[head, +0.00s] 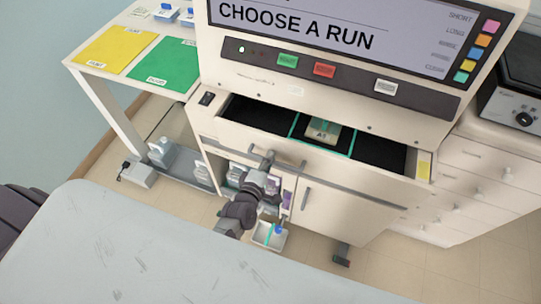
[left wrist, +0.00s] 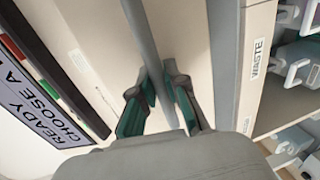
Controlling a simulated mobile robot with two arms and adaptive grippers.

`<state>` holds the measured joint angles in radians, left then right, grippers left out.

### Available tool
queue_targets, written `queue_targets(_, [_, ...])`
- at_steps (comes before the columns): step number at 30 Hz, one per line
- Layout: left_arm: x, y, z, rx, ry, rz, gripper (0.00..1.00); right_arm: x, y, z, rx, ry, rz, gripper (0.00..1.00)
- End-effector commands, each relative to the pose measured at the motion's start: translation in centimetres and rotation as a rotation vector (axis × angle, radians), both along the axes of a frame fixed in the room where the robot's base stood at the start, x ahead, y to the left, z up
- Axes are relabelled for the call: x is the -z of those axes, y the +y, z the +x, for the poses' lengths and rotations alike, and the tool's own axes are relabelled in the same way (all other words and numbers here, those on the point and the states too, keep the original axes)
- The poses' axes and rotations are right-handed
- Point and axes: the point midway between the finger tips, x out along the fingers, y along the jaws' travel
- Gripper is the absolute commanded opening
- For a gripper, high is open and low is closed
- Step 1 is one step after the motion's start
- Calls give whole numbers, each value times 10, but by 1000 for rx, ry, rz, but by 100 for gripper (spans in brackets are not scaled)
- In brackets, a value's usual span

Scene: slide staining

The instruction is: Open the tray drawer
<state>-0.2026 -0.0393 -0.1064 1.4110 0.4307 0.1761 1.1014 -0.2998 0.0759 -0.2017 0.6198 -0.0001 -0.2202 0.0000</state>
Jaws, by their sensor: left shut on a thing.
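The tray drawer (head: 392,181) of the cream machine stands pulled out, with its dark inside showing. A small piece marked A1 (head: 323,131) lies in its teal-outlined middle section. A long grey bar handle (head: 350,191) runs along the drawer front. My left gripper (head: 266,160) is at the left end of this handle. In the left wrist view the handle (left wrist: 143,35) passes between the green-padded fingers of my left gripper (left wrist: 157,85), which is shut on it. My right gripper is not in view.
Below the drawer are a cupboard door with a handle (head: 305,198) and an open compartment with bottles. A small white tray (head: 268,236) is below. A side table with a yellow mat (head: 115,47) and green mat (head: 166,66) stands left; white drawers (head: 480,190) stand right.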

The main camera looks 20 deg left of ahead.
Motion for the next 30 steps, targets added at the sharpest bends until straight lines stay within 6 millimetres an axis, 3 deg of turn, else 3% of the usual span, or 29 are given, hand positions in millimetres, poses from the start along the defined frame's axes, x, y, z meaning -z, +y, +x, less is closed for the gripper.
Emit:
queue_targets(18, [1, 5, -141, 2, 10, 2, 0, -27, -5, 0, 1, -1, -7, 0])
queue_targets(24, [1, 6, -173, 2, 7, 1, 0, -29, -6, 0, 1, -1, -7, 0])
queue_targets(30, [1, 6, -189, 1, 5, 0, 0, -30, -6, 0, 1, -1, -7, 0])
